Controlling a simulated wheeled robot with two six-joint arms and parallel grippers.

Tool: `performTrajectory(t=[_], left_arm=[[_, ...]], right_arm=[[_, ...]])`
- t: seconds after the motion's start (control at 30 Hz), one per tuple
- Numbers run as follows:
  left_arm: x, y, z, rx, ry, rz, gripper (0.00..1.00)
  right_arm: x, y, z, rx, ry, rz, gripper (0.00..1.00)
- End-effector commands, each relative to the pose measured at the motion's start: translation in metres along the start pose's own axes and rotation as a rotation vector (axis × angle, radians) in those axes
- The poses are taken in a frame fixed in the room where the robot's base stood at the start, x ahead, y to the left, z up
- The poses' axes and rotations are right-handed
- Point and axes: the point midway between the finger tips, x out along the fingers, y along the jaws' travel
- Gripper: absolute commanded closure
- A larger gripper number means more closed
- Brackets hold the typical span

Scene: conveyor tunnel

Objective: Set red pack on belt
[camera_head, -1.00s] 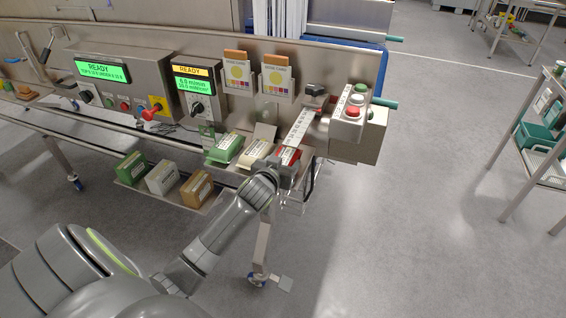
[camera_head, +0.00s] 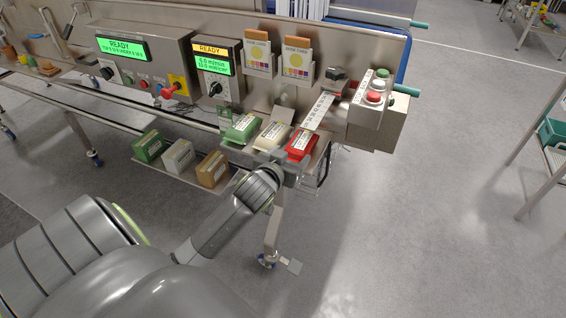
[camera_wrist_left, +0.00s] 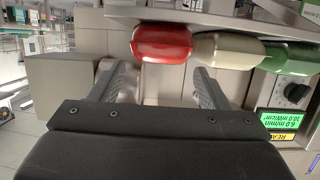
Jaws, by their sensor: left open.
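The red pack (camera_head: 300,146) lies on a steel shelf at the right end of a row, beside a cream pack (camera_head: 272,134) and a green pack (camera_head: 241,128). My left gripper (camera_head: 285,160) is just in front of the red pack. In the left wrist view the two fingers (camera_wrist_left: 160,85) are apart, with the red pack (camera_wrist_left: 161,43) beyond them, roughly between their tips. My right gripper is in neither view.
A button box (camera_head: 375,98) stands right of the packs. A control panel (camera_head: 140,62) with a lit READY screen is at the left. Three cartons, including a brown one (camera_head: 212,170), sit on a lower shelf. Open floor lies to the right.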

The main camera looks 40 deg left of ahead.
Motion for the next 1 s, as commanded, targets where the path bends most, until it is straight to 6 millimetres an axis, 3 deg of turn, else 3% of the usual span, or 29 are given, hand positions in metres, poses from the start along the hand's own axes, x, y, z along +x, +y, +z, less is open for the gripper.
performTrajectory(t=[0.1,0.3,0.63,0.73,0.87,0.97,1.0], left_arm=[[-0.019,0.000,0.001,-0.001,0.000,0.000,0.31],[-0.039,0.000,0.000,0.000,0.000,0.000,0.31],[-0.044,0.000,0.000,0.001,-0.001,-0.001,0.31],[-0.040,-0.002,0.008,0.005,-0.016,-0.004,0.31],[-0.024,-0.009,0.053,0.028,-0.100,-0.017,0.31],[-0.010,-0.018,0.115,0.055,-0.209,-0.027,0.31],[-0.007,-0.022,0.144,0.067,-0.258,-0.030,0.31]], right_arm=[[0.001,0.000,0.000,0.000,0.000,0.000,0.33],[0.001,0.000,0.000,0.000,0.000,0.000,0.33],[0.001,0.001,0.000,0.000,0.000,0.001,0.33],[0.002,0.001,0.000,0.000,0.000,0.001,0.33],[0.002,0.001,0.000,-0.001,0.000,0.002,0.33],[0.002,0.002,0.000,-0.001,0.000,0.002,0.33],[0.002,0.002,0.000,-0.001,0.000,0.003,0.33]])
